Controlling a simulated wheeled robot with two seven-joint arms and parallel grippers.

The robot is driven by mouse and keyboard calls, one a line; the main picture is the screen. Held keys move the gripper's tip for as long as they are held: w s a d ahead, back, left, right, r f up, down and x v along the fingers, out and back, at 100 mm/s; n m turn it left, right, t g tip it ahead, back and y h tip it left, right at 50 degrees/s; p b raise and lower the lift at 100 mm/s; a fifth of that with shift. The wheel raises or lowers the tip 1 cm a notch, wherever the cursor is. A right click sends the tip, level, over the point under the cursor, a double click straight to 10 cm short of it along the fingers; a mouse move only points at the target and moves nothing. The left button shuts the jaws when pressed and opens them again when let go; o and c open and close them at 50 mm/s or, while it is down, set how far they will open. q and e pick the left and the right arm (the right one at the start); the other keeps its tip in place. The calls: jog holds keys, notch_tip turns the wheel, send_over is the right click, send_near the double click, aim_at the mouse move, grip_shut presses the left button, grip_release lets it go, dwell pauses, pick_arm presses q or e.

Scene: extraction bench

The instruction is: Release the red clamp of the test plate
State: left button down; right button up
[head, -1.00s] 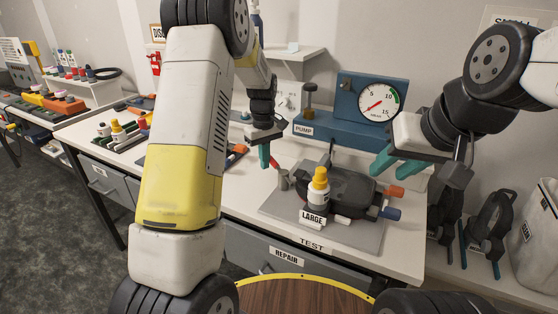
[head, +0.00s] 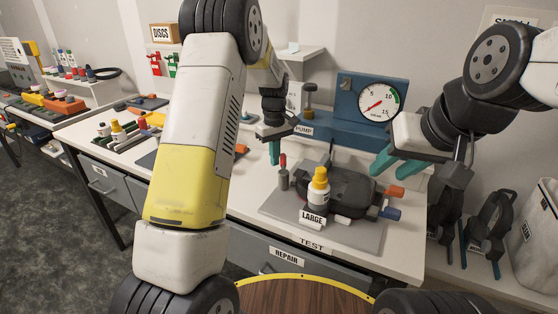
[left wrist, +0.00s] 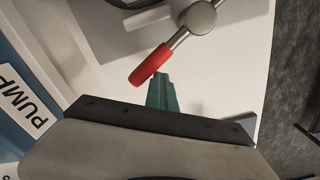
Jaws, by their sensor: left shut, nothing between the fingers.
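The red clamp handle (head: 283,160) stands roughly upright over its grey post (head: 283,180) at the left edge of the test plate (head: 365,237). In the left wrist view the red handle (left wrist: 150,65) leads to a grey pivot (left wrist: 200,17). My left gripper (head: 275,160) is shut and empty, just left of the handle. Its teal fingertips (left wrist: 161,80) are close to the red grip; whether they touch it, I cannot tell. My right gripper (head: 376,170) hangs open and empty above the plate's right side.
A dark device (head: 345,190) and a yellow-capped white bottle (head: 319,190) with a LARGE label are on the plate. The blue pump (head: 345,130) with its gauge (head: 379,101) stands behind. Bare white bench lies left of the plate.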

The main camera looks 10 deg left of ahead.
pick_arm(q)
jog(key=shift+w+d, duration=0.3)
jog(key=shift+d, duration=0.3)
notch_tip(320, 180, up, 8)
jog(key=s, duration=0.1)
jog(key=shift+a, duration=0.2)
dwell(0.5)
